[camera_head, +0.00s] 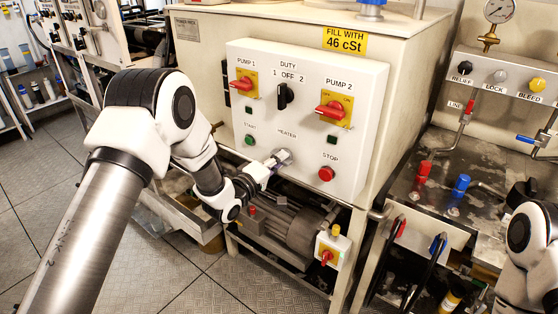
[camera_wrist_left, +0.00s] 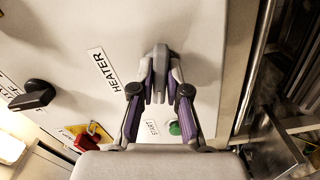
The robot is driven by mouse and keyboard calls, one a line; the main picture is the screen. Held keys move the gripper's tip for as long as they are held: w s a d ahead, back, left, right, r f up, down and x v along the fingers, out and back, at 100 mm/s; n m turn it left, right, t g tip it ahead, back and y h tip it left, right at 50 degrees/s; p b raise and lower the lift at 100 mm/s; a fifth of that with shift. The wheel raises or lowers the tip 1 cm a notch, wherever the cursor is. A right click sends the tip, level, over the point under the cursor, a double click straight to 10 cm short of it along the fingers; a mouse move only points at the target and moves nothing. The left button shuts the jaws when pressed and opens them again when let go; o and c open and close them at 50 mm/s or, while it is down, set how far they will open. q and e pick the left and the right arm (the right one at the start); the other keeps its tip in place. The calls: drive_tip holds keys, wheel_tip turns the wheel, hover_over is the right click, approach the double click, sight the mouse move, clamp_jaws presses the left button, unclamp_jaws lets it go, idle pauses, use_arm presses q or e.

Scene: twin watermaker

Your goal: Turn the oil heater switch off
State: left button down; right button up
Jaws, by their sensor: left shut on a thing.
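The heater switch (camera_head: 283,156) sits under the HEATER label on the white control panel (camera_head: 345,60), between the green START button and the red STOP button. In the head view my left gripper (camera_head: 271,163) reaches it from the lower left and partly covers it. In the left wrist view the fingers of my left gripper (camera_wrist_left: 160,88) are closed on the grey knob of the heater switch (camera_wrist_left: 160,55), beside the HEATER label (camera_wrist_left: 105,70). The knob's exact setting is hard to tell. My right gripper is not in view.
The panel also carries red pump switches (camera_head: 332,109), a black DUTY knob (camera_head: 286,96), a green START button (camera_head: 249,139) and a red STOP button (camera_head: 326,174). A motor (camera_head: 300,230) stands below. Part of my right arm shows at the right edge.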

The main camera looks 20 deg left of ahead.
use_arm(q)
drive_tip(key=shift+n, duration=1.5)
drive_tip(key=c, duration=1.2)
unclamp_jaws()
drive_tip(key=shift+o, duration=0.2)
drive_tip(key=shift+a, duration=0.1)
drive_tip(key=v, duration=1.2)
